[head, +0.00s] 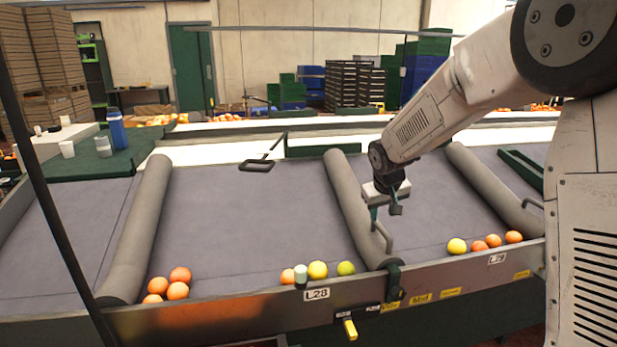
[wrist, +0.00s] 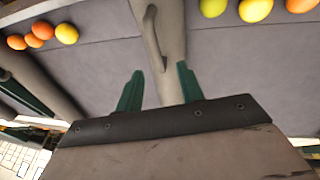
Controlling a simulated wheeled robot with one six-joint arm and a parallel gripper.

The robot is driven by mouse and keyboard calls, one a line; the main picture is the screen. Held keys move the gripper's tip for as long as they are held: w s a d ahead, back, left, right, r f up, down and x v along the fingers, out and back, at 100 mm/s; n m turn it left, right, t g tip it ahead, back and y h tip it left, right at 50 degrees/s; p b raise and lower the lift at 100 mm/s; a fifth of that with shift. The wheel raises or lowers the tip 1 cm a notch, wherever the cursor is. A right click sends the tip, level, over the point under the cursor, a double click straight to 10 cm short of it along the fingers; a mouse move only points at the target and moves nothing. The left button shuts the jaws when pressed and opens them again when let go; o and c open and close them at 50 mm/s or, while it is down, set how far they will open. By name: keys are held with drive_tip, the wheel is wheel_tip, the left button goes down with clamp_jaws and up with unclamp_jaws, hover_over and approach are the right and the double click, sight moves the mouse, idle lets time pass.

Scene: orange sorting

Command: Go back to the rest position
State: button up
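My gripper (head: 384,212) hangs from my arm above the grey padded divider between two sorting lanes, in the head view. In the wrist view its two green fingers (wrist: 160,90) stand apart with nothing between them, so it is open and empty. The divider (wrist: 168,30) with its metal handle (wrist: 152,38) shows beyond the fingers. Oranges and yellow-green fruit (head: 318,269) lie along the front edge of the left lane, below the gripper. More fruit (head: 457,246) lies at the front of the right lane.
A metal front rail (head: 220,318) with labels and a yellow knob (head: 350,329) borders the lanes. A black-framed paddle (head: 257,165) lies at that lane's back. The middle of the left lane is clear.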

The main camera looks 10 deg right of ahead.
drive_tip(key=s+a+r+g, duration=0.1)
drive_tip(key=s+r, duration=0.2)
drive_tip(key=s, duration=1.1)
drive_tip(key=s+a+r+m+g+y, duration=0.1)
drive_tip(key=s+r, duration=0.2)
drive_tip(key=s, duration=1.1)
drive_tip(key=s+a+r+g, duration=0.1)
drive_tip(key=s+r, duration=0.2)
drive_tip(key=s, duration=1.1)
drive_tip(key=shift+y, duration=0.4)
drive_tip(key=shift+c, duration=0.2)
